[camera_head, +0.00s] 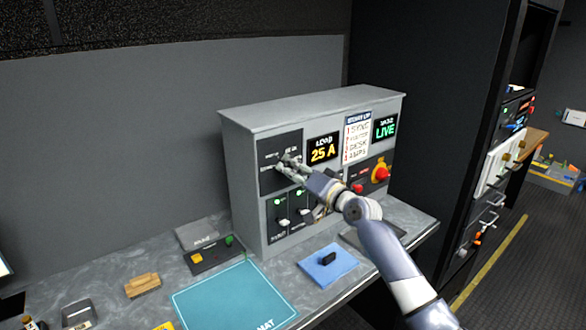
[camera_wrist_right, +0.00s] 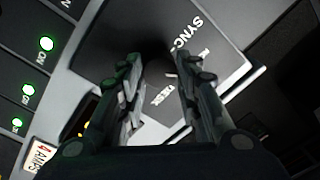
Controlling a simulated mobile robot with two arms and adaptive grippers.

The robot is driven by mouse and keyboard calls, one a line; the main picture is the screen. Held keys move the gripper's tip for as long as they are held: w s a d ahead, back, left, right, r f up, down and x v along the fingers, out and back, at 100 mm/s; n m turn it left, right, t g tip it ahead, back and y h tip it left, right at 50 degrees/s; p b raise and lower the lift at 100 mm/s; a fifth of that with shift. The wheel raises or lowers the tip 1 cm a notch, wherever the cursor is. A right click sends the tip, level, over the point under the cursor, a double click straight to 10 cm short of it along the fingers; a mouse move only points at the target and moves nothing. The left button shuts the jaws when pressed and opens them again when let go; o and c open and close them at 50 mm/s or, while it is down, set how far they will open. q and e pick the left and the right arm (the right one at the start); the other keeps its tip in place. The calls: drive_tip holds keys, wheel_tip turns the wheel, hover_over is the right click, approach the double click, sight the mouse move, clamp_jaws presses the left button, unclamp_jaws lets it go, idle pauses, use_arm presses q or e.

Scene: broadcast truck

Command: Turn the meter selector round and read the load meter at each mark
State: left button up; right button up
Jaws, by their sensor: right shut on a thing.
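The meter selector's dark panel (camera_head: 268,180) is at the upper left of the grey console's front in the head view. My right gripper (camera_head: 284,162) is at this panel, shut on the selector knob, which its fingers mostly hide. In the right wrist view my two fingers (camera_wrist_right: 158,80) stand either side of the dark knob (camera_wrist_right: 156,56); the marks SYNC and DESK show beside it. Which mark the knob points at cannot be told. The load meter (camera_head: 323,149), right of the selector, shows LOAD and 25 A in yellow. My left gripper is not in view.
A white list card (camera_head: 356,138) and a green LIVE display (camera_head: 384,128) are right of the meter. A red button (camera_head: 381,174) is below them. Switches with green lights (camera_head: 283,222) sit under the selector. A teal mat (camera_head: 225,300) and blue pad (camera_head: 315,272) lie on the counter.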

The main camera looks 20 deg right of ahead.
drive_tip(key=shift+m, duration=0.4)
drive_tip(key=o, duration=1.1)
drive_tip(key=shift+c, duration=0.2)
drive_tip(key=v, duration=1.2)
drive_tip(key=shift+f, duration=0.15)
